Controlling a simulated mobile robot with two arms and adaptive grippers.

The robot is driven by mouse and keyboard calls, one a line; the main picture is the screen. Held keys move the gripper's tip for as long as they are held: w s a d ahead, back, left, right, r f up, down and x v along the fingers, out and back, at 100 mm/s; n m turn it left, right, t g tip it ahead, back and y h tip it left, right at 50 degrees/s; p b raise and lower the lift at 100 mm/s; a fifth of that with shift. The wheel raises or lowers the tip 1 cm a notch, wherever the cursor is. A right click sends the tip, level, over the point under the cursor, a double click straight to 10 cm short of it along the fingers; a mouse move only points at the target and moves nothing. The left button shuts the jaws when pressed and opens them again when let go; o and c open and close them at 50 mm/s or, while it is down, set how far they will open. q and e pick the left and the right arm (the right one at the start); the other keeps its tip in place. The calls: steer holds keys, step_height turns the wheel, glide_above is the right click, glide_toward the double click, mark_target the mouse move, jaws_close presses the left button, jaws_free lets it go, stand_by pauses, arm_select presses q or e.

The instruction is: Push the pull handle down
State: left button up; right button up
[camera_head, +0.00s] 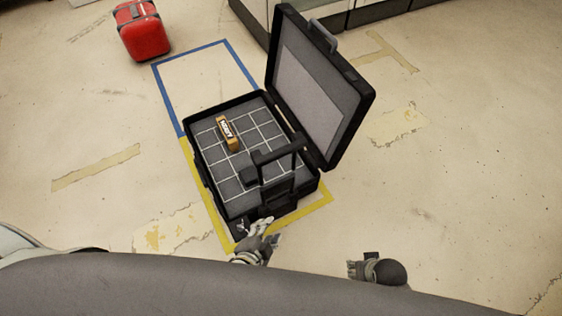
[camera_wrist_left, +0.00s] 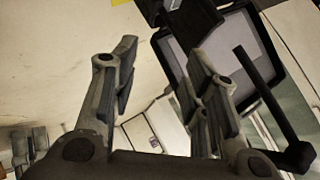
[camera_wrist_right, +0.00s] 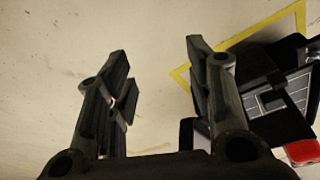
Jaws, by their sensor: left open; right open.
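A black suitcase (camera_head: 222,206) lies open on the floor, its lid (camera_head: 318,95) raised on the right. Its black pull handle (camera_head: 280,154) stands extended at the near end, above the case's rim. My left gripper (camera_head: 264,228) is open beside the near end, below the handle in the picture; I cannot tell whether it touches the case. In the left wrist view the handle (camera_wrist_left: 266,95) shows right of the open, empty fingers (camera_wrist_left: 165,65). My right gripper (camera_head: 362,264) is open and empty, to the right and apart from the case. The right wrist view shows part of the case (camera_wrist_right: 275,125) at right.
Yellow tape (camera_head: 318,208) surrounds the case, with a blue-taped area (camera_head: 205,78) beyond. A red case (camera_head: 143,35) stands at the back left. Floor to the right is clear.

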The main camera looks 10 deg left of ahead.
arm_select(q)
steer(key=w+d+r+m+t+b, duration=0.1)
steer(key=w+r+m+t+b, duration=0.3)
steer(key=r, duration=0.6)
steer(key=m+t+b, duration=0.1)
steer(key=t+b, duration=0.1)
steer(key=b, duration=0.1)
glide_toward(279, 157)
steer(key=x, duration=1)
steer(key=shift+w+d+f, duration=0.15)
steer(key=shift+w, duration=0.55)
arm_select(e)
step_height(279, 157, up, 13)
steer(key=t, duration=0.1)
steer(key=shift+f, duration=0.15)
steer(key=shift+d, duration=0.1)
arm_select(q)
jaws_close()
